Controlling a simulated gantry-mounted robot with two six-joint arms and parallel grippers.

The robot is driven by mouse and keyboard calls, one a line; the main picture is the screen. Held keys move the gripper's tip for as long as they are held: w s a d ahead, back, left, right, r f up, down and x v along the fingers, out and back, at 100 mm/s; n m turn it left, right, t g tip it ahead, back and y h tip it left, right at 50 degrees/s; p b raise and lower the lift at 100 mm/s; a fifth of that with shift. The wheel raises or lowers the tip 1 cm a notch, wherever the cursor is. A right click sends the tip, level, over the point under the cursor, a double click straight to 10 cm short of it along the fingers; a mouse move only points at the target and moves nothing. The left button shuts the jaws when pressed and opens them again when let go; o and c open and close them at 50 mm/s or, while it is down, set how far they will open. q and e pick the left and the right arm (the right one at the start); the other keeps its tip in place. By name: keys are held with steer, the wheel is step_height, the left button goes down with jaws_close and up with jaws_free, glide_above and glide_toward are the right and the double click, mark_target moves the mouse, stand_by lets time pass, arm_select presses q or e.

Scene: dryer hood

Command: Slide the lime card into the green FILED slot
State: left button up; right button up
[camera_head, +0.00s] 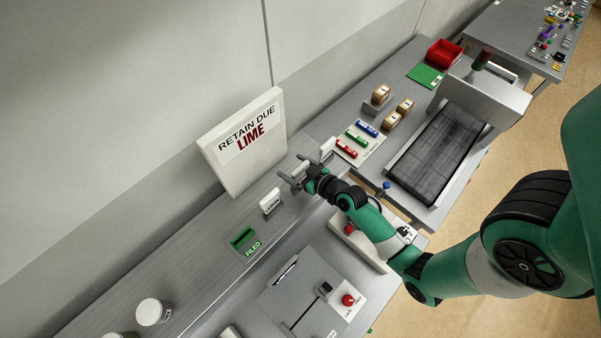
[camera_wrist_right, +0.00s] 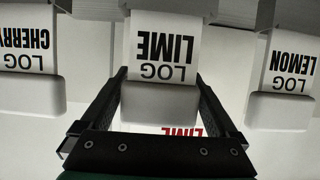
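The lime card (camera_wrist_right: 163,45), a white card lettered LOG LIME, stands in a pale holder (camera_wrist_right: 160,104) in the right wrist view. My right gripper (camera_head: 297,174) is at this card on the back ledge. In the wrist view its two black fingers (camera_wrist_right: 160,80) are spread, one on each side of the holder and card; I cannot tell whether they touch. In the head view the gripper mostly hides the card. The green FILED slot (camera_head: 243,239) lies on the ledge, left of and nearer than the lemon card. My left gripper is not in view.
The lemon card (camera_head: 270,202) and cherry card (camera_head: 327,149) stand on either side, also in the wrist view (camera_wrist_right: 288,72) (camera_wrist_right: 28,58). A RETAIN DUE LIME sign (camera_head: 245,140) stands behind. A clipboard (camera_head: 290,285), red button (camera_head: 348,299) and white cup (camera_head: 152,311) are nearer.

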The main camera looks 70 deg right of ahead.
steer(key=c, duration=0.9)
steer(key=shift+r, duration=0.1)
steer(key=s+a+r+p, duration=0.1)
steer(key=s+a+r, duration=0.7)
steer(key=s+r, duration=0.3)
steer(key=shift+s+r, duration=0.3)
steer(key=shift+r, duration=0.65)
steer(key=shift+d, duration=0.15)
